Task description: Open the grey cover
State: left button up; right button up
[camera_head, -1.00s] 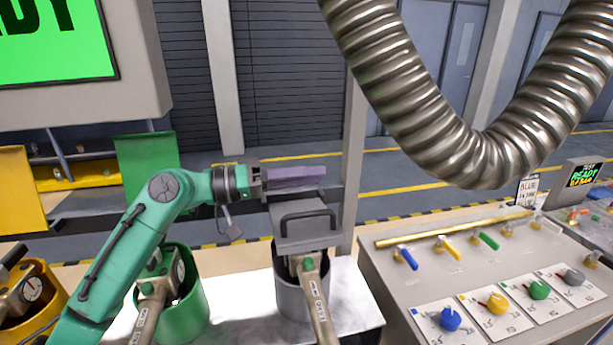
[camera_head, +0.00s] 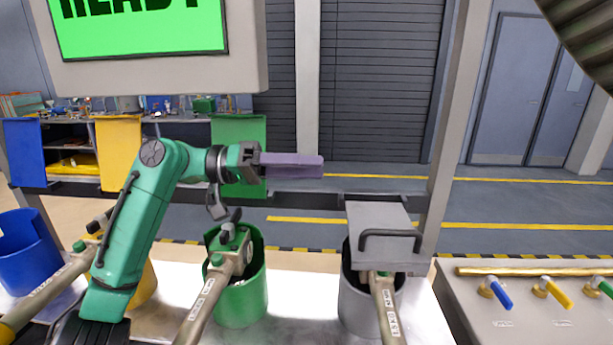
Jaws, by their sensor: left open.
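The grey cover (camera_head: 375,218) is a flat plate with a black bar handle (camera_head: 390,240) at its front. It lies over the grey pot (camera_head: 354,295), near level and slightly tilted. My left gripper (camera_head: 312,166) has flat purple fingers seen edge-on and pointing right. It is open and empty, up and to the left in the picture from the cover, apart from it. My right gripper is out of view.
Green (camera_head: 250,185), yellow (camera_head: 118,152) and blue (camera_head: 24,150) covers stand upright behind their pots. A beige nozzle lever (camera_head: 386,312) sticks out of the grey pot. A grey post (camera_head: 448,140) rises right of the cover. A valve console (camera_head: 530,305) is at right.

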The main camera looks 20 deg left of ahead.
aim_at(382, 218)
jog(key=k, duration=1.5)
